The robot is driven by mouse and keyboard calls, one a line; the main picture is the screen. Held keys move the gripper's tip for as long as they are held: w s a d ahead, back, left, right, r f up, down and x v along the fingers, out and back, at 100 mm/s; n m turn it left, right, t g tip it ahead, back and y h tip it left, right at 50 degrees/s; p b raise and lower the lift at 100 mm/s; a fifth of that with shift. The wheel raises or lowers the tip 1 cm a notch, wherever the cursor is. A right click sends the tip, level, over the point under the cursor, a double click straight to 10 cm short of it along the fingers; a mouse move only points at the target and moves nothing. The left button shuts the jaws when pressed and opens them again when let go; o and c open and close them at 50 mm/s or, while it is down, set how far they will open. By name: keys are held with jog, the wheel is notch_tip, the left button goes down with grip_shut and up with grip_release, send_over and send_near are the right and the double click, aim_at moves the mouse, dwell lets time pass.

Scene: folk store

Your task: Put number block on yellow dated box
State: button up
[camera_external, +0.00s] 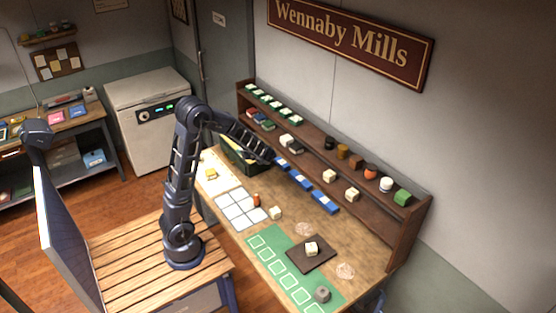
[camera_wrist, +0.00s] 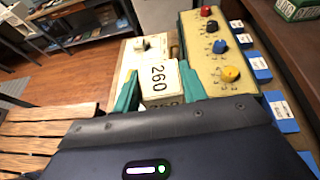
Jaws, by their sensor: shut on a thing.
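My gripper (camera_wrist: 158,88) is shut on a white block (camera_wrist: 160,76) printed with the number 260, between its two teal fingers. In the external view the arm's end reaches over the back of the workbench, and the fingers and block cannot be made out there. A yellow box (camera_wrist: 207,62) with red, black, blue and yellow knobs lies just right of the block in the wrist view; no date can be read on it. A small yellow item (camera_external: 211,174) lies on a pale sheet at the bench's left end.
Several blue boxes (camera_external: 300,180) line the shelf's foot. The wooden shelf (camera_external: 310,150) behind holds small goods. A dark bin (camera_external: 232,160) stands beside the arm's end. Open bench (camera_external: 290,210) shows in the middle.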

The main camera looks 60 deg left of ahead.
jog(key=s+a+r+n+g, duration=0.2)
jog(key=s+a, duration=0.5)
jog(key=a, duration=0.4)
jog(key=n+g+h, duration=0.1)
jog(key=g, duration=0.1)
send_over(211, 172)
jog(key=shift+n, duration=0.3)
jog(key=f, duration=1.9)
jog(key=shift+w+a, duration=0.15)
jog(key=shift+a, duration=0.1)
jog(key=o, duration=1)
jog(key=shift+f, duration=0.1)
jog(key=shift+c, duration=0.2)
jog(key=shift+d+r, duration=0.1)
jog(key=shift+r, duration=0.1)
jog(key=v, duration=1.2)
